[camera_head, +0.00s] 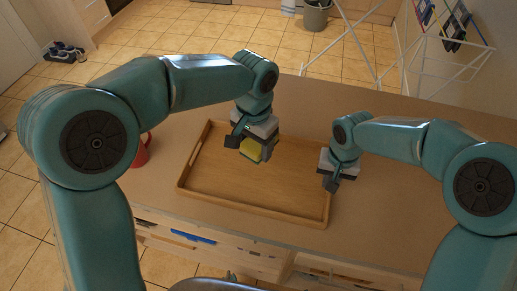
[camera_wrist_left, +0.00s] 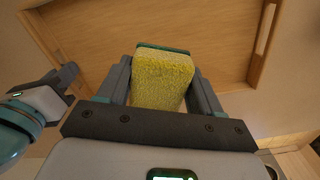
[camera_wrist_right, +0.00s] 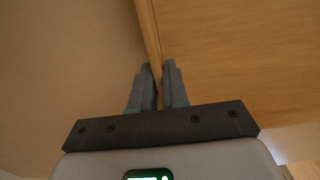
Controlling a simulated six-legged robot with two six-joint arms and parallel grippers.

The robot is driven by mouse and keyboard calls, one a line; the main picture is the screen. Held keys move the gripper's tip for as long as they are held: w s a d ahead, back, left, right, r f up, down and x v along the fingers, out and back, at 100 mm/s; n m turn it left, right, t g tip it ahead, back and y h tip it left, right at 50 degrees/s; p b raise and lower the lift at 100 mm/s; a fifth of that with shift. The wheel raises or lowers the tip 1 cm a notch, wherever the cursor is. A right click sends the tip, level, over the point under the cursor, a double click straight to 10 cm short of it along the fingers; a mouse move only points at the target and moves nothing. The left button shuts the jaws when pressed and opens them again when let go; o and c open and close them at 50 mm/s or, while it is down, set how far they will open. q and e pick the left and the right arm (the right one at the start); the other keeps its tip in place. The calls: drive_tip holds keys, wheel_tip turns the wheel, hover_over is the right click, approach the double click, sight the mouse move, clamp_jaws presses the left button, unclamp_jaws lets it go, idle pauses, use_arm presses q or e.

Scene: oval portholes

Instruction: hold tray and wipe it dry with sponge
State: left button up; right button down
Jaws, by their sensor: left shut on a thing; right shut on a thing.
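The wooden tray (camera_head: 235,186) lies flat on the table, with a raised rim and a handle slot in its left side. My left gripper (camera_head: 258,150) is shut on the yellow sponge (camera_head: 251,149), which has a dark green layer. The left wrist view shows the sponge (camera_wrist_left: 163,80) between the two fingers, over the tray floor; I cannot tell whether it touches the tray. My right gripper (camera_head: 332,184) is at the tray's right side. The right wrist view shows its fingers (camera_wrist_right: 157,70) shut on the tray's rim (camera_wrist_right: 150,40), one on each side.
A red mug (camera_head: 139,152) stands on the table left of the tray, partly hidden by my left arm. The table (camera_head: 400,213) is clear to the right. Drawers are below its front edge. A white drying rack (camera_head: 420,50) and a grey bin (camera_head: 316,16) stand on the floor behind.

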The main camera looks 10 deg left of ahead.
drive_tip(key=shift+s+f, duration=0.2)
drive_tip(key=shift+f, duration=0.05)
use_arm(q)
wheel_tip(320, 180, up, 10)
drive_tip(key=shift+f, duration=0.1)
idle(0.7)
use_arm(e)
drive_tip(key=c, duration=1.1)
unclamp_jaws()
use_arm(q)
drive_tip(key=shift+w, duration=0.15)
use_arm(e)
drive_tip(key=shift+o, duration=0.2)
drive_tip(key=shift+w+r, duration=0.1)
drive_tip(key=shift+w, duration=0.1)
